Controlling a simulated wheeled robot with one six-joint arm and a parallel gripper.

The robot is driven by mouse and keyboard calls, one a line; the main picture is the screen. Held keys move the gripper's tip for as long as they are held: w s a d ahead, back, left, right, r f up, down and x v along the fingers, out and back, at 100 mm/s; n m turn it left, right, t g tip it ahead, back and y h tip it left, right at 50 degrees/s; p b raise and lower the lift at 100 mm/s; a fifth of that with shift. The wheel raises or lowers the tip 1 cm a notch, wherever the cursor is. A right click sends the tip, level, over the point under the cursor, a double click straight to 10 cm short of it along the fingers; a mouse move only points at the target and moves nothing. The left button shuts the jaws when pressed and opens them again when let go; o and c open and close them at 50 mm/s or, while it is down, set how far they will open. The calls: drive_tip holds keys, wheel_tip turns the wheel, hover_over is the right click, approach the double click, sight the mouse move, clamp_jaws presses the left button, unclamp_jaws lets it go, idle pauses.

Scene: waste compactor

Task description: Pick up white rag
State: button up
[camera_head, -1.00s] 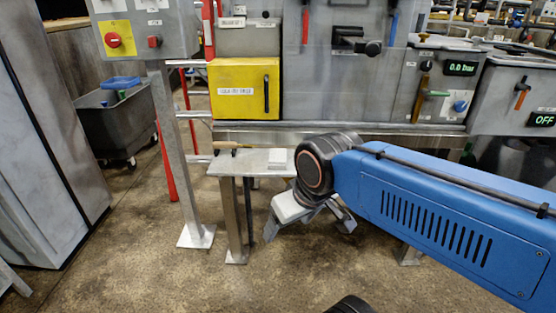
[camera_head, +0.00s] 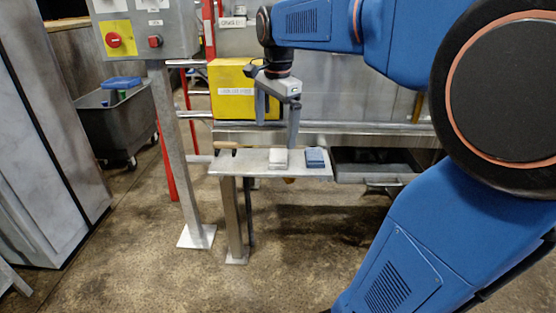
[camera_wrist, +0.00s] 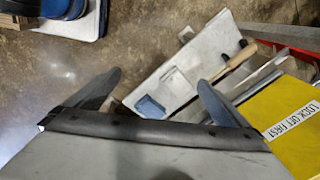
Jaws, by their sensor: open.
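The white rag (camera_head: 278,158) is a small folded pad lying flat on a narrow metal shelf (camera_head: 240,163). A folded blue rag (camera_head: 315,157) lies to its right. My gripper (camera_head: 277,134) points down just above the shelf, close over the white rag, with its fingers spread and nothing between them. In the wrist view my open fingers (camera_wrist: 160,78) frame the shelf, with the white rag (camera_wrist: 174,79) lying between their tips and the blue rag (camera_wrist: 150,107) nearer the palm. Contact with the white rag cannot be told.
A wooden-handled tool (camera_wrist: 237,60) lies at the shelf's end. The yellow box (camera_head: 230,100) stands close behind my gripper. A metal tray (camera_head: 370,172) is right of the shelf, under the machine. A control post (camera_head: 172,130) stands at left. The floor in front is clear.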

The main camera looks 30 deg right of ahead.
sight(278, 155)
drive_tip(key=w+d+r+m+g, duration=0.2)
drive_tip(key=w+d+m, duration=0.55)
drive_tip(key=w, duration=0.25)
drive_tip(key=shift+m, duration=0.25)
wheel_tip(278, 155, down, 17)
drive_tip(key=shift+a+f, duration=0.1)
drive_tip(key=shift+f, duration=0.05)
drive_tip(key=c, duration=1.2)
wheel_tip(278, 155, up, 10)
drive_tip(key=shift+r, duration=0.1)
drive_tip(key=o, duration=0.6)
drive_tip(key=shift+c, duration=0.2)
drive_tip(key=c, duration=0.4)
